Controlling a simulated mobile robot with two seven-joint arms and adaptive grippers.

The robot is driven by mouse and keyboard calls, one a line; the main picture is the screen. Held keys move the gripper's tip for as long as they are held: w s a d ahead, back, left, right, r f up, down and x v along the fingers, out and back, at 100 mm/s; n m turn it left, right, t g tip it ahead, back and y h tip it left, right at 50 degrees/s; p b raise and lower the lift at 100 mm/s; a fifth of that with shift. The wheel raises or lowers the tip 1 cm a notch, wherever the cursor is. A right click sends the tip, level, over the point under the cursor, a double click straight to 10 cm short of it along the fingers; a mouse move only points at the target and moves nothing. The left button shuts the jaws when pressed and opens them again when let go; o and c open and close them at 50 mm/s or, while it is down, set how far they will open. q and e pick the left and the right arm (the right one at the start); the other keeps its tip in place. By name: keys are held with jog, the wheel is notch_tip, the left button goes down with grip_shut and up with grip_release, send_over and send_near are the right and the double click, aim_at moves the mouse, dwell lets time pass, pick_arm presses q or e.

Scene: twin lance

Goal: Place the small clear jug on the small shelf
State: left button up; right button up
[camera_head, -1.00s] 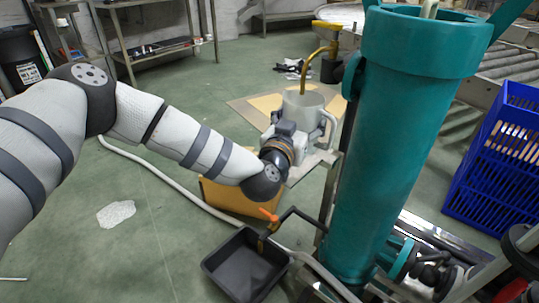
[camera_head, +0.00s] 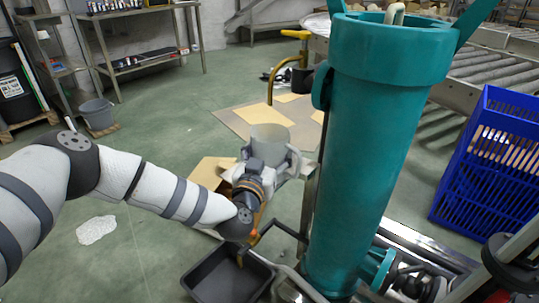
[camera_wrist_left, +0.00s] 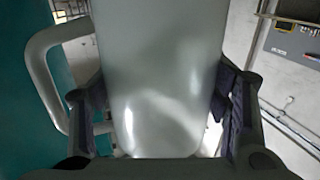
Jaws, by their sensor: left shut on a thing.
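The small clear jug (camera_head: 270,140) is greyish and translucent, with its handle on the right in the head view. My left gripper (camera_head: 256,166) is shut around its body and holds it roughly upright, left of the teal column (camera_head: 365,150). In the left wrist view the jug (camera_wrist_left: 160,80) fills the middle between the two fingers, its handle at left. A small grey plate, likely the small shelf (camera_head: 308,169), shows partly beside the jug and column. The jug hides much of it; I cannot tell whether they touch. My right gripper is not in view.
A black tray (camera_head: 228,279) and a cardboard box (camera_head: 208,172) lie below on the floor. A blue crate (camera_head: 490,165) stands at right. Open green floor lies left.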

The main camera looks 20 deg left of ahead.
pick_arm(q)
jog(key=shift+r, duration=0.2)
jog(key=shift+f, duration=0.1)
jog(key=o, duration=1.2)
jog(key=shift+f, duration=0.1)
jog(key=shift+s+r, duration=0.15)
jog(key=shift+r, duration=0.15)
jog(key=s+p, duration=0.2)
jog(key=s, duration=0.9)
jog(key=shift+s+d+p, duration=0.3)
jog(key=shift+s, duration=0.05)
